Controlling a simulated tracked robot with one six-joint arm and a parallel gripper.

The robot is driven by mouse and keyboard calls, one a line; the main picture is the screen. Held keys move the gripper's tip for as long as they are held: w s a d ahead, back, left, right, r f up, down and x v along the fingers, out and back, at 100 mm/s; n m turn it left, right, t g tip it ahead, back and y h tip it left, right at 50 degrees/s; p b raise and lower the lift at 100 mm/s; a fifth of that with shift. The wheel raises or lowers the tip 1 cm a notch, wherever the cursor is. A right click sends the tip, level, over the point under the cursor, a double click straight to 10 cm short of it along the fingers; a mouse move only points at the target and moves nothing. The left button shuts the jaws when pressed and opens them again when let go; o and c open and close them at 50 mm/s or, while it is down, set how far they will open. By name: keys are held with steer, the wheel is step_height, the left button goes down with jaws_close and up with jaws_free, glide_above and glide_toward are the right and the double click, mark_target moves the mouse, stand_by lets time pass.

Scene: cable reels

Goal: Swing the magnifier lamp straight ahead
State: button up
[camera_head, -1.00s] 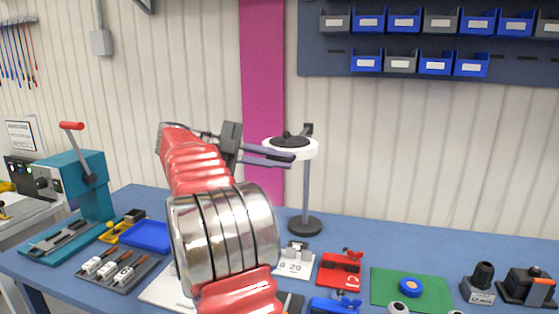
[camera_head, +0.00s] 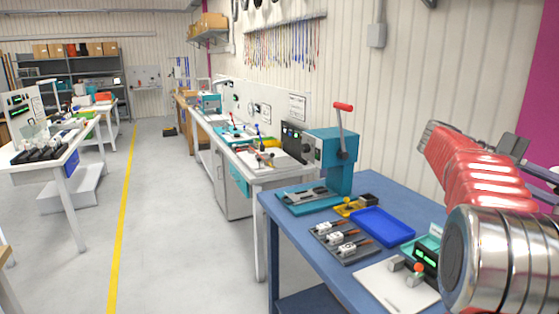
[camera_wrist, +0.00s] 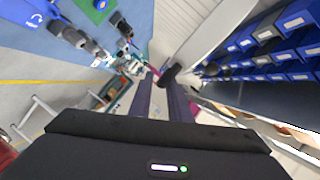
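The magnifier lamp is outside the current head view. In the wrist view, a small dark rounded part (camera_wrist: 170,75) sits by the tip of the right-hand finger; it may belong to the lamp, but I cannot tell, nor whether they touch. My gripper shows in the wrist view (camera_wrist: 160,88) as two dark parallel fingers with a gap between them and nothing clearly held. In the head view my red and silver arm is at the right edge, and the gripper's finger ends are cut off by the frame.
The blue bench carries a teal lever press (camera_head: 333,165), a blue tray (camera_head: 382,226) and a dark rack of connectors (camera_head: 345,243). A floor aisle with a yellow line (camera_head: 122,205) is free at left. The wrist view shows blue bins (camera_wrist: 295,22) at right.

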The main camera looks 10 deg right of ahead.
steer(key=w+a+r+n+t+h, duration=0.45)
steer(key=w+r+n+t, duration=0.25)
steer(key=w+t, duration=0.2)
steer(key=w+a+r+n+t+h, duration=0.4)
steer(key=w+r+n+t+h, duration=0.25)
steer(key=w+t, duration=0.2)
steer(key=w+a+f+n+t+y, duration=0.25)
steer(key=a+n+t+y, duration=0.4)
steer(key=a, duration=0.35)
steer(key=w+a+f+n+t+y, duration=0.1)
steer(key=w+a+n+t+y, duration=0.2)
steer(key=a+n+t+y, duration=0.45)
steer(key=s+a+f+n+g+y, duration=0.3)
steer(key=s+a+f+n+y, duration=0.1)
steer(key=a+f, duration=0.4)
steer(key=s+a+f+n+g+y, duration=0.3)
steer(key=s+a+f+n, duration=0.2)
steer(key=a+f, duration=0.3)
steer(key=s+f+n+g, duration=0.3)
steer(key=s+f+g, duration=0.4)
steer(key=s+f, duration=1.1)
steer(key=shift+s+a+f+g, duration=0.25)
steer(key=shift+s+a+g, duration=0.1)
steer(key=shift+s, duration=0.35)
steer(key=shift+d+n, duration=0.1)
steer(key=shift+n, duration=0.15)
